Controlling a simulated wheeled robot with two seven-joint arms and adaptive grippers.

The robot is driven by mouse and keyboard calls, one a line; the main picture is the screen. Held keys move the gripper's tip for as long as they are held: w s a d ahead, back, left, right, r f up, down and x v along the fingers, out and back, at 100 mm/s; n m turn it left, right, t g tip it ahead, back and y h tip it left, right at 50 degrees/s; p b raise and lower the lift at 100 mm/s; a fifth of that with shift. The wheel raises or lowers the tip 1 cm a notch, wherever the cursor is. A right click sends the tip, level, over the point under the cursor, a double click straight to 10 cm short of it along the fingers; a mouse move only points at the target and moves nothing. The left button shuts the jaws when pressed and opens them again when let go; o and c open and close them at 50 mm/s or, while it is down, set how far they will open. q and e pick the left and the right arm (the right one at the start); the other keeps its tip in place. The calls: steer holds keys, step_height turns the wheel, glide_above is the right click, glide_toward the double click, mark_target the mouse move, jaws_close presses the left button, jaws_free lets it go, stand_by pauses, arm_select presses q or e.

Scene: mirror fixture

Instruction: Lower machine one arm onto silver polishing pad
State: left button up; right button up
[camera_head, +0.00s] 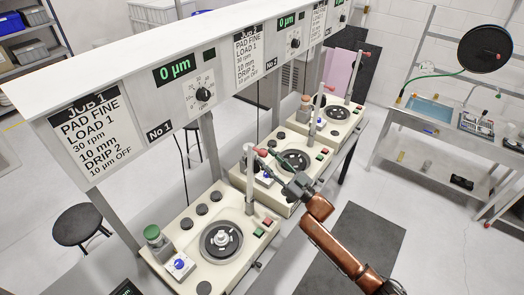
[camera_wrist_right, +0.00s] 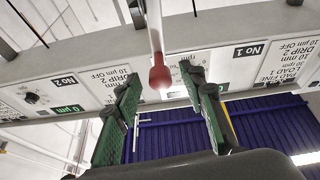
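Machine one (camera_head: 180,255), a cream unit under the "No 1" panel, stands nearest. Its round silver polishing pad (camera_head: 207,249) lies in a dark ring on top, with a small silver piece at its centre. The machine one arm (camera_head: 250,185) is a pale post standing upright at the machine's rear right, with a red knob (camera_head: 262,152) at its upper end. My right gripper (camera_head: 279,165) is beside the knob. In the right wrist view, the red knob (camera_wrist_right: 160,77) shows between the open green-padded fingers (camera_wrist_right: 160,88), with gaps on both sides. My left gripper is out of view.
Two similar machines (camera_head: 338,117) stand in a row behind, their posts upright. The long sign panel (camera_head: 140,70) runs above the machines. A black stool (camera_head: 78,224) is at left, and a dark mat (camera_head: 350,250) lies on the floor at right. A bench (camera_head: 440,125) is at far right.

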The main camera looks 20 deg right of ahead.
mark_target(262, 153)
steer(key=shift+p+x, duration=0.4)
steer(key=shift+x, duration=1.35)
steer(key=shift+c, duration=0.6)
jaws_close()
